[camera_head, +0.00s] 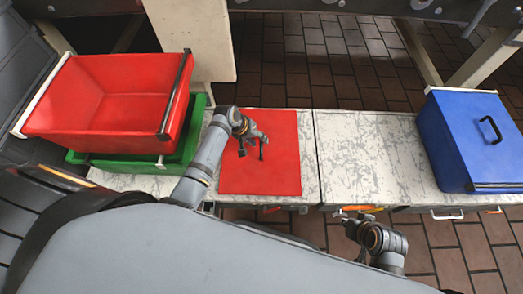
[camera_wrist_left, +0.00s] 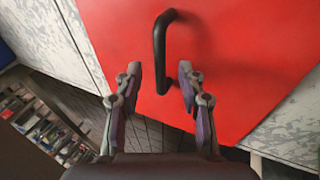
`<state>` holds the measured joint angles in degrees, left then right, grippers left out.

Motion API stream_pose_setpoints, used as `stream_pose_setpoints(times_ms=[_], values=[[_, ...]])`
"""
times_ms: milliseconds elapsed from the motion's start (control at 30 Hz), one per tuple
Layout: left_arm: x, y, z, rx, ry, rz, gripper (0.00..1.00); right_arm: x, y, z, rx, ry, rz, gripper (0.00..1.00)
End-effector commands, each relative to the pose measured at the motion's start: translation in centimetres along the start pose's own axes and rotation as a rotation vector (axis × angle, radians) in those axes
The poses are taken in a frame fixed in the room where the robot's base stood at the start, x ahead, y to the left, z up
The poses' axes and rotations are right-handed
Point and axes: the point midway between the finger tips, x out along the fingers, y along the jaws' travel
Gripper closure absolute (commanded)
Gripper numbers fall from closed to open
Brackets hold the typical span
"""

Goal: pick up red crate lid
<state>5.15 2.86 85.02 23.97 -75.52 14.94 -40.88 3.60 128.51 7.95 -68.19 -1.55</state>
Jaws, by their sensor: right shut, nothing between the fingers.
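The red crate lid (camera_head: 280,175) lies flat on the pale scuffed table. Its black handle (camera_wrist_left: 160,50) stands up from it in the left wrist view. My left gripper (camera_head: 252,143) is above the lid, and its fingers also show in the left wrist view (camera_wrist_left: 160,82). They are open and apart, with the handle ahead of the gap between them. I cannot tell whether a finger touches the handle. My right gripper (camera_head: 349,224) is shut and empty, in front of the table's near edge, away from the lid.
An empty red crate (camera_head: 95,95) stands on a green crate (camera_head: 187,140) left of the lid. A blue crate with a handled lid (camera_head: 470,140) stands at the right end. The table between the red lid and the blue crate (camera_head: 368,155) is clear.

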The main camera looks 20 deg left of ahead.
Motion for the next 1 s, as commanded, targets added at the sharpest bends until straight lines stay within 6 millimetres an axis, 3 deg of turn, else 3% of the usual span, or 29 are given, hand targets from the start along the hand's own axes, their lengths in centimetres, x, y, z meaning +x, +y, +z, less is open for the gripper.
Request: stream_pose_setpoints(times_ms=[33, 100, 367, 667, 1000], values=[[1.21, -0.17, 0.05, 0.0, 0.0, 0.001, 0.6, 0.92, -0.07, 0.28, 0.002, 0.018, -0.006, 1.0], [1.8, -0.14, 0.02, 0.0, 0.001, 0.0, 0.6, 1.18, -0.18, 0.23, 0.005, 0.042, -0.011, 1.0], [1.87, -0.03, 0.0, 0.001, 0.001, -0.001, 0.6, 1.06, -0.26, 0.02, 0.006, 0.056, -0.014, 1.0], [1.87, -0.06, 0.02, 0.001, 0.001, -0.001, 1.0, 1.07, -0.25, 0.04, 0.005, 0.055, -0.013, 1.0], [1.87, -0.08, 0.02, 0.001, 0.001, -0.001, 1.0, 1.08, -0.24, 0.06, 0.005, 0.054, -0.013, 1.0]])
